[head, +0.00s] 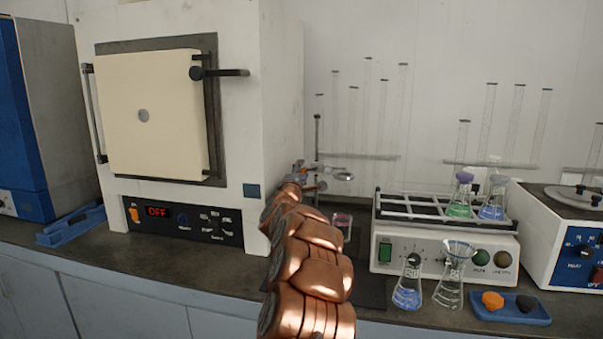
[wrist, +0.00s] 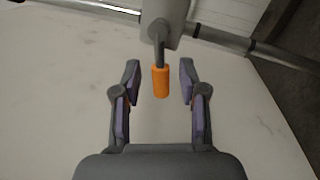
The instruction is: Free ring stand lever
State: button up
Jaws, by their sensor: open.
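In the wrist view a small orange-tipped lever (wrist: 161,82) hangs on a short dark stem from a grey clamp body (wrist: 166,18). My gripper (wrist: 158,78) is open, with one finger on each side of the orange tip and a visible gap on both sides. In the head view the ring stand's thin rod (head: 317,135) stands upright behind the end of my arm, with a small ring (head: 343,177) to its right. My gripper (head: 298,172) is beside the rod there and small in view. The lever cannot be made out in the head view.
A white furnace (head: 278,120) reading OFF stands close to the left of my arm. A shaker (head: 445,250) with a flask rack is to the right. Two flasks, one of blue liquid (head: 407,290) and one with a funnel (head: 452,275), stand in front. A small beaker (head: 342,224) is below the ring.

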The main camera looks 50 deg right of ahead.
jog(key=shift+w+d, duration=0.1)
jog(key=shift+d, duration=0.05)
grip_shut()
dwell(0.4)
dwell(0.4)
